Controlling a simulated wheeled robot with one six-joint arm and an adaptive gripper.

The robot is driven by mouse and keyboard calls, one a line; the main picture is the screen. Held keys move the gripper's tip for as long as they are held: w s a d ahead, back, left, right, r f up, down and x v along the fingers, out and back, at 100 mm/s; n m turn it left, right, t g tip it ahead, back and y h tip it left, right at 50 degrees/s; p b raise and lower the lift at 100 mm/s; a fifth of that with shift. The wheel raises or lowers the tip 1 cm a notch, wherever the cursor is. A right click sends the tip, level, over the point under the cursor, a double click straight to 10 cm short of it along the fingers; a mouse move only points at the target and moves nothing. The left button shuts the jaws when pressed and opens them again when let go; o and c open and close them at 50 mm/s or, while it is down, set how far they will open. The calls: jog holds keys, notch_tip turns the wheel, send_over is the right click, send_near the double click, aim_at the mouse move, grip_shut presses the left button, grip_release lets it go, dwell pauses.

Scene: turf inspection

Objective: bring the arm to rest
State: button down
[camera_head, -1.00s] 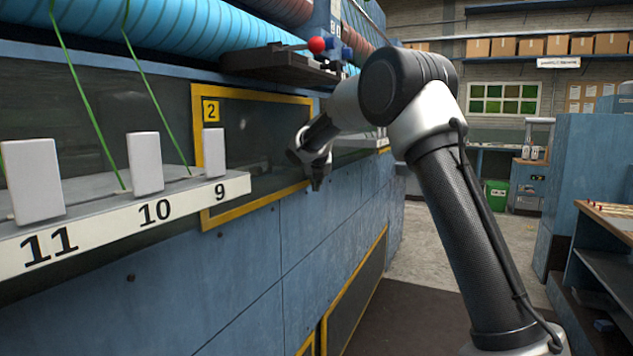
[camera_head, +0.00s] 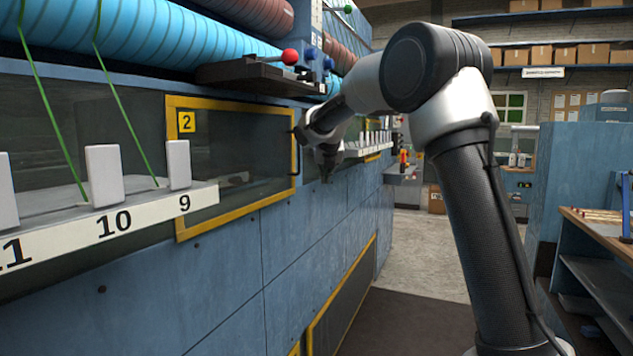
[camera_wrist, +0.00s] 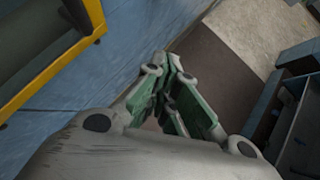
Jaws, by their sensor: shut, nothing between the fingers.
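My gripper (camera_head: 326,172) hangs at the end of my bent arm, in front of the long blue machine (camera_head: 315,225). It is just right of the yellow-framed window marked 2 (camera_head: 177,205), and no contact with the frame can be made out. In the wrist view my gripper (camera_wrist: 172,70) points down past the machine's blue side toward the dark floor mat (camera_wrist: 205,75). Its fingers are together and nothing shows between them.
A numbered ledge (camera_head: 140,217) with white blocks and green strands juts out at left. A red-knobbed lever (camera_head: 290,57) sits above the window. A blue workbench (camera_head: 590,255) stands at right. Open grey floor (camera_head: 420,240) lies between.

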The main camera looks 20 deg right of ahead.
jog(key=s+d+f+m+g, duration=0.25)
jog(key=s+f+m, duration=0.7)
jog(key=m, duration=0.55)
jog(key=s+d+f+m+g+y, duration=0.1)
jog(key=s+m, duration=0.8)
jog(key=s, duration=1.2)
jog(key=s+d+f+m+g, duration=0.1)
jog(key=s+d+m, duration=0.2)
jog(key=s+m, duration=0.6)
jog(key=s, duration=1.2)
jog(key=shift+s+d+m+y, duration=0.15)
jog(key=shift+m+y, duration=0.25)
